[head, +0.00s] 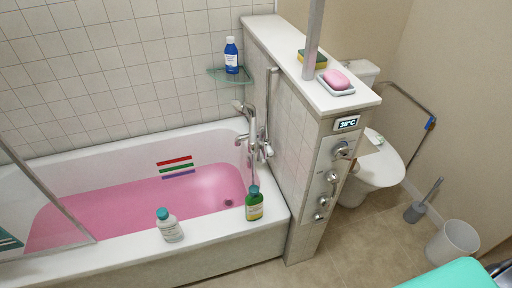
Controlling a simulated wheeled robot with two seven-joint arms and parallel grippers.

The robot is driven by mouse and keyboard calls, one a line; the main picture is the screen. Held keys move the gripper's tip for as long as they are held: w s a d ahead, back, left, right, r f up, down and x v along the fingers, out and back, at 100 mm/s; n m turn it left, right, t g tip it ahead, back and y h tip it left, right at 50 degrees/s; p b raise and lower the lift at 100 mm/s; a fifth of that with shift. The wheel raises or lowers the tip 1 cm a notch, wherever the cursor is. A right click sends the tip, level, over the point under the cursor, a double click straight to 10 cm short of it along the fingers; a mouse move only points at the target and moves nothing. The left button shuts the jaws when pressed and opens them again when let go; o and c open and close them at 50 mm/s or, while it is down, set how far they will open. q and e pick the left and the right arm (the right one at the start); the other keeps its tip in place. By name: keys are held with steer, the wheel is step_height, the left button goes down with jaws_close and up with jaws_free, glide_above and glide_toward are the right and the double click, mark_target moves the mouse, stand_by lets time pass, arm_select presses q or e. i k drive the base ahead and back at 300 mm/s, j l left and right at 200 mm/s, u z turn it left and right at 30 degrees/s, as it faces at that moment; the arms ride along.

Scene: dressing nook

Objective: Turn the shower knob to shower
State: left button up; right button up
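A control panel (331,170) is set in the end face of the tiled half wall, right of the bathtub. Its chrome knobs sit in a column: a large top knob (341,150), a middle knob (332,177) and smaller lower knobs (322,202). Small labels beside them are too small to read, so I cannot tell which is the shower knob or where it points. A display (347,123) above them reads 38°C. A chrome hand shower and tap (264,150) are on the tub side of the wall. Neither of my grippers is in view.
The bathtub (100,254) holds pink water. A white bottle (170,228) and a green bottle (254,206) stand on its rim. Pink soap (336,79) and a sponge (314,58) lie on the wall top. A toilet (378,165) and bin (453,242) are right. Floor before the panel is clear.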

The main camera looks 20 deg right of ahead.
mark_target(324, 202)
steer(key=z, duration=1.15)
